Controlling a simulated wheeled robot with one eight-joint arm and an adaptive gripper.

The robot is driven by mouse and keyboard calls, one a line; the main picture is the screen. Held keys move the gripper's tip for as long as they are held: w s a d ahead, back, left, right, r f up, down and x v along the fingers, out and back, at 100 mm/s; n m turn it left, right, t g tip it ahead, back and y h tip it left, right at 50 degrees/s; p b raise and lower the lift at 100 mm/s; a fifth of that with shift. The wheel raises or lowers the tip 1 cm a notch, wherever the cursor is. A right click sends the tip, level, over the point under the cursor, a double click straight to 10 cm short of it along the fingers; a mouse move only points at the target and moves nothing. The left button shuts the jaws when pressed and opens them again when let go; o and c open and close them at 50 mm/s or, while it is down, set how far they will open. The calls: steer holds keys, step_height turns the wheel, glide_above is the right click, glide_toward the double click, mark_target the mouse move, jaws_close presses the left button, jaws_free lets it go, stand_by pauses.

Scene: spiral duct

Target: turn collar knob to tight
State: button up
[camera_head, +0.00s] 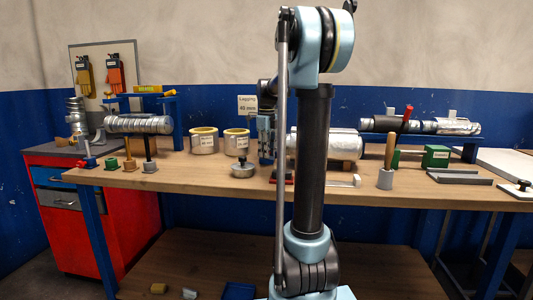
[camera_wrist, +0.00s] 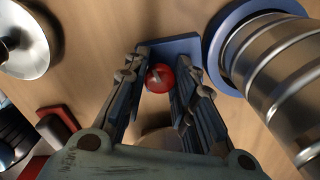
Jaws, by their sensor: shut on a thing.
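The collar knob (camera_wrist: 160,77) is a small red round knob with a pale mark on its face, in the upper middle of the wrist view. It sits against a blue bracket (camera_wrist: 184,47) beside a blue collar ring (camera_wrist: 214,42) around a silver ribbed duct (camera_wrist: 285,70). My gripper (camera_wrist: 163,72) is shut on the knob, with one finger on each side. In the head view my gripper (camera_head: 266,150) is at the left end of the silver duct (camera_head: 347,145); the knob is hidden there, and my arm covers part of the duct.
A silver round-based thing (camera_wrist: 24,38) stands left of my gripper in the wrist view. Two lagging rolls (camera_head: 204,141) stand left on the wooden bench (camera_head: 215,182). A wooden-handled tool in a cup (camera_head: 386,178) and a green box (camera_head: 437,156) stand right. The bench front is mostly clear.

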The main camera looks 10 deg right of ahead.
steer(key=shift+w, duration=0.15)
steer(key=o, duration=1.1)
steer(key=shift+r, duration=0.1)
step_height(320, 180, up, 12)
steer(key=shift+f, duration=0.15)
